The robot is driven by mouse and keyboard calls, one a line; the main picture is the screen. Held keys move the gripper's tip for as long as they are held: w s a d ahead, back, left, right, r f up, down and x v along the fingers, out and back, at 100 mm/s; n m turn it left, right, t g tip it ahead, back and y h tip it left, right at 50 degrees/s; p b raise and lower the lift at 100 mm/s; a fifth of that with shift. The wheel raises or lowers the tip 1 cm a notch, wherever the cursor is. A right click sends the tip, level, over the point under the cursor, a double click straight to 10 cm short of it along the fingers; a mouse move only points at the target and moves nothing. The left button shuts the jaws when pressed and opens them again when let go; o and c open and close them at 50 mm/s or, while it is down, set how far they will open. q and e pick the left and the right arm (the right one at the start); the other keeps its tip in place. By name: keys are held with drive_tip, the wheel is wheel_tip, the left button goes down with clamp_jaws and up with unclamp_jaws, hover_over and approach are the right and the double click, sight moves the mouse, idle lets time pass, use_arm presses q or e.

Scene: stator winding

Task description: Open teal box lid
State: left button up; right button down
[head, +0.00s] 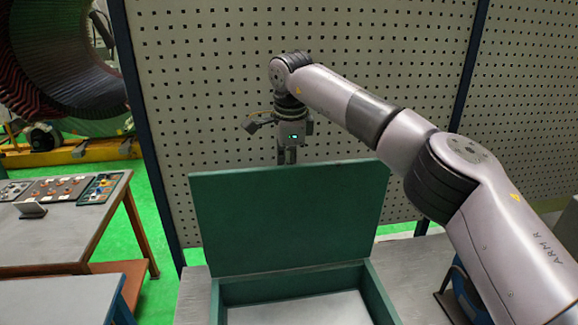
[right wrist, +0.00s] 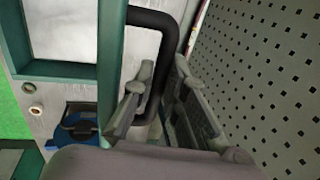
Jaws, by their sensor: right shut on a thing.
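The teal box (head: 381,298) stands on a grey surface at the bottom middle of the head view. Its lid (head: 290,217) is raised and stands about upright at the box's back edge. My right arm reaches over from the right, and my right gripper (head: 288,156) points down behind the lid's top edge; its fingertips are hidden there. In the right wrist view, my right gripper (right wrist: 160,98) has its fingers on either side of a black bar handle (right wrist: 168,60) and is shut on it. A teal edge (right wrist: 110,60) runs beside the handle. My left gripper is not in view.
A perforated panel wall (head: 220,110) stands close behind the lid and my right gripper. A workbench (head: 60,235) with trays of small parts (head: 75,188) is at the left. The box's visible interior is pale and looks empty.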

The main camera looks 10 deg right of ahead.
drive_tip(key=shift+s+f, duration=0.1)
drive_tip(key=shift+f, duration=0.45)
drive_tip(key=c, duration=2)
unclamp_jaws()
drive_tip(key=o, duration=0.4)
drive_tip(key=shift+w+a, duration=0.1)
drive_tip(key=shift+w, duration=0.4)
drive_tip(key=shift+s+r, duration=0.25)
drive_tip(key=shift+r, duration=0.05)
drive_tip(key=v, duration=1.1)
drive_tip(key=shift+r, duration=0.3)
drive_tip(key=shift+f, duration=0.1)
